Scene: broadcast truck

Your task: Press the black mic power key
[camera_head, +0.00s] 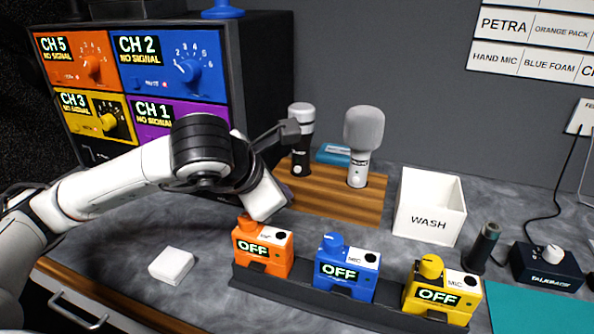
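A black hand mic (301,158) with a pale grey head stands in the wooden rack, with a small light round spot low on its front. A white mic (358,172) with a grey foam head stands to its right. Orange (262,262), blue (345,290) and yellow (441,306) packs read OFF; each has a white label panel with a black round spot. My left gripper (268,203) is a white hand tilted over the orange pack, in front of the rack's left end. Its fingers cannot be made out, nor whether it touches the pack. My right gripper is out of view.
A white WASH bin (430,206) stands right of the wooden rack (330,204). A dark cylinder (483,248) and a TALKBACK box (546,266) are at right. A white block (171,266) lies at left. The channel unit (180,70) stands behind my arm.

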